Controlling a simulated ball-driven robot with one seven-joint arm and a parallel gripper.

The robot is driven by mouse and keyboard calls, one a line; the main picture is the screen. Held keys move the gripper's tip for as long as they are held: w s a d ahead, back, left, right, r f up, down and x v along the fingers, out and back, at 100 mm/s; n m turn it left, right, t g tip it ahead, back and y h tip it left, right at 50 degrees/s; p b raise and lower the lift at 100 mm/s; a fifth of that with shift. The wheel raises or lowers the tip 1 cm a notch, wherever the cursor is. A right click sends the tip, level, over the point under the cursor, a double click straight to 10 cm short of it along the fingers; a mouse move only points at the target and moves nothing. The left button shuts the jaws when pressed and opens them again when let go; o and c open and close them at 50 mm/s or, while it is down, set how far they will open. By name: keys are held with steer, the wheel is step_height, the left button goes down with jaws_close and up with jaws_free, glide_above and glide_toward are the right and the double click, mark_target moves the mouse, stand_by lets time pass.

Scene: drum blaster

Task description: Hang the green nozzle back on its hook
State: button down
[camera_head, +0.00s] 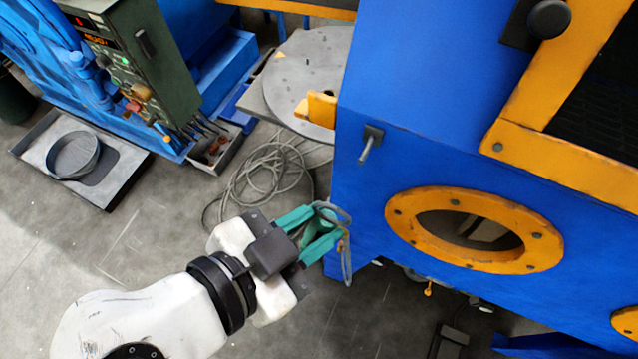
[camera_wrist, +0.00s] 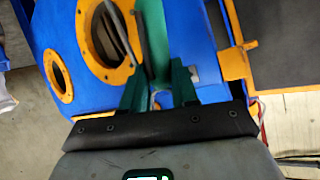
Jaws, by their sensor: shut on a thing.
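The green nozzle (camera_wrist: 153,40) is between my gripper's fingers in the wrist view and extends away from them. My gripper (camera_head: 326,222) is shut on it, at the lower left corner of the blue machine in the head view. The teal fingers and the green nozzle look alike there, so their borders are hard to tell. A grey wire loop (camera_head: 347,262) shows at the fingertips and hangs down. The hook (camera_head: 368,146), a short grey peg on a dark plate, sticks out of the blue wall, above and right of my gripper. Nothing hangs on it.
The blue machine (camera_head: 440,120) has an orange ringed port (camera_head: 400,232) right of my gripper. A coiled grey hose (camera_head: 262,172) lies on the floor behind it. A round grey table (camera_head: 310,65) and a green control box (camera_head: 125,60) stand farther back.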

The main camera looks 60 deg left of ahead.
steer(key=shift+w+a+f+b, duration=0.3)
steer(key=shift+w+a, duration=0.45)
steer(key=shift+w, duration=0.55)
steer(key=shift+w+a+f+b, duration=0.35)
steer(key=shift+w+a, duration=0.45)
steer(key=shift+w, duration=0.45)
steer(key=shift+w+a+f+b, duration=0.3)
steer(key=shift+w+a, duration=0.45)
steer(key=shift+w, duration=0.55)
steer(key=c, duration=0.8)
jaws_free()
steer(key=b+v, duration=0.1)
steer(key=v, duration=1)
